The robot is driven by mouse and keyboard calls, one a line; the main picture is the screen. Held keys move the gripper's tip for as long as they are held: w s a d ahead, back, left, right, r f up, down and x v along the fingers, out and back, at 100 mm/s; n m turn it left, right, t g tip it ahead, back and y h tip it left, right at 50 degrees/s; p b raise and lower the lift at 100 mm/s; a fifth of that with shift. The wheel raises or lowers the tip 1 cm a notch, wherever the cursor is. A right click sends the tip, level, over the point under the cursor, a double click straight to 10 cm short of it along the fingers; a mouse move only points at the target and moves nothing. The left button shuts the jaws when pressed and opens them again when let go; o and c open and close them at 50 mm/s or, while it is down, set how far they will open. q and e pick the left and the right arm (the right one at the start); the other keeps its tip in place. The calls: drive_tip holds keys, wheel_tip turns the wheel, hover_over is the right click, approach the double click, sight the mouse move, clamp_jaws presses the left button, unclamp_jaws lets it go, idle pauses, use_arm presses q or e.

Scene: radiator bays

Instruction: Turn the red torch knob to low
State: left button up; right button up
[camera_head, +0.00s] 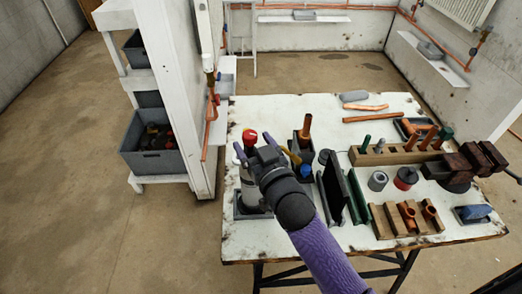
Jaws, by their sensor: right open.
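The torch's red knob (249,137) shows at the left part of the workbench, beyond my right gripper. A white cylinder (250,192), apparently the torch body, stands upright below it in a dark tray (240,212). My right gripper (254,146) is open, with one purple finger on each side of the red knob as seen from here. I cannot tell whether the fingers touch it. My gripper and wrist hide part of the torch. The knob's setting marks are too small to read. My left gripper is out of view.
The worn white workbench (300,228) holds a dark upright panel (333,188), a holder with a copper tube (305,126), wooden racks (395,157) and a vise (472,160) at the right. A white partition (185,90) stands left of the bench. The bench's front edge is mostly clear.

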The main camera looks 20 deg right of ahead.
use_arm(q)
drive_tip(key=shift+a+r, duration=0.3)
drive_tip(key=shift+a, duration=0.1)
use_arm(e)
drive_tip(key=s, duration=0.5)
drive_tip(key=shift+s+d, duration=0.3)
drive_tip(key=shift+s, duration=0.05)
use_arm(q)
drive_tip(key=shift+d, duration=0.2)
use_arm(e)
drive_tip(key=s+d+f+g+h, duration=0.1)
drive_tip(key=s+f+g, duration=0.4)
drive_tip(key=s+g, duration=0.3)
drive_tip(key=s+f+g+h, duration=0.1)
drive_tip(key=s+f+g, duration=0.4)
drive_tip(key=s, duration=0.6)
wheel_tip(320, 180, down, 21)
drive_tip(key=s+n+g+b, duration=0.1)
drive_tip(key=s+g+b, duration=0.2)
use_arm(q)
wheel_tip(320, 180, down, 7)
drive_tip(key=b, duration=0.3)
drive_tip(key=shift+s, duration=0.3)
use_arm(e)
drive_tip(key=s+d+f+g, duration=0.1)
drive_tip(key=s+d+f, duration=0.2)
drive_tip(key=s+f, duration=1)
drive_tip(key=shift+d+f, duration=0.25)
drive_tip(key=shift+f, duration=0.25)
